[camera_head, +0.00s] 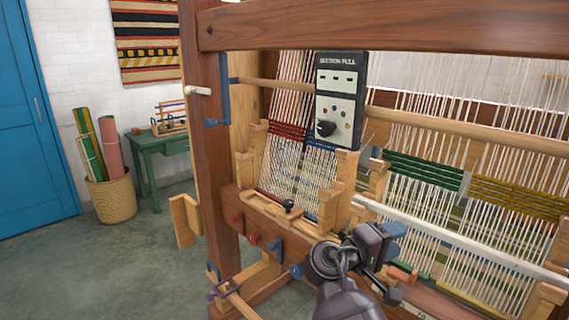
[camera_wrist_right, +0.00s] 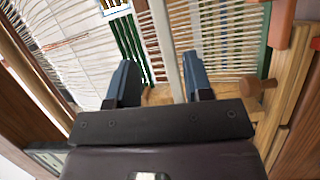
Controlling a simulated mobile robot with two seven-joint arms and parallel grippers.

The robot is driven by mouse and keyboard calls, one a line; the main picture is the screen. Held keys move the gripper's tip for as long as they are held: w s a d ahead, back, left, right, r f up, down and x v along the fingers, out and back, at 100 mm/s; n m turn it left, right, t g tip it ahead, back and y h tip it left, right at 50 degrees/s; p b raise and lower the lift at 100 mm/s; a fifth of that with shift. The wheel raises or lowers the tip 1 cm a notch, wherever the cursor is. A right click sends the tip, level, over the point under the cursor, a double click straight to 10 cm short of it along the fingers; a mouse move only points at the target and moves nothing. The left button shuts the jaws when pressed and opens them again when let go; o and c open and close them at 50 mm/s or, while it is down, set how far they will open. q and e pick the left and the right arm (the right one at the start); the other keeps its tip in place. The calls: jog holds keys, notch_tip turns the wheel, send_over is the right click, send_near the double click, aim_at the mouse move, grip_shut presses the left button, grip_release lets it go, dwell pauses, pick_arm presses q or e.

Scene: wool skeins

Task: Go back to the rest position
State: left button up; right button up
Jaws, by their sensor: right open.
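My right gripper (camera_head: 388,240) is in front of the wooden loom (camera_head: 213,130), at the lower right of the head view. In the right wrist view, its two blue-grey fingers (camera_wrist_right: 160,80) stand apart with nothing between them. Behind the fingers are white warp threads (camera_wrist_right: 220,35), a pale upright bar and light wooden parts. I cannot tell whether the fingertips touch the loom. My left gripper is not in the head view.
A control box (camera_head: 339,100) with a knob hangs on the loom. Colored levers (camera_head: 276,246) stick out of its front beam. A green table (camera_head: 160,145) and a basket (camera_head: 112,197) with rolled textiles stand at the left. The grey floor (camera_head: 110,265) is clear there.

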jog(key=w+a+f+n+t+y, duration=0.2)
jog(key=w+a+t+y, duration=0.35)
jog(key=t+y, duration=0.25)
jog(key=s+f+t+y, duration=0.2)
jog(key=s+f+y, duration=0.4)
jog(key=f, duration=0.4)
jog(key=s+d+f+m+g+y, duration=0.1)
jog(key=s+d+f, duration=0.1)
jog(key=s+f, duration=0.4)
jog(key=s+d+f+m+g+y, duration=0.1)
jog(key=s+f, duration=0.5)
jog(key=s, duration=0.7)
jog(key=s+d+f+m+g+y, duration=0.1)
jog(key=s+d+f+g, duration=0.1)
jog(key=s+d+f, duration=0.2)
jog(key=s+f, duration=0.3)
jog(key=s, duration=0.2)
jog(key=shift+s+m+g, duration=0.35)
jog(key=shift+m+g, duration=0.05)
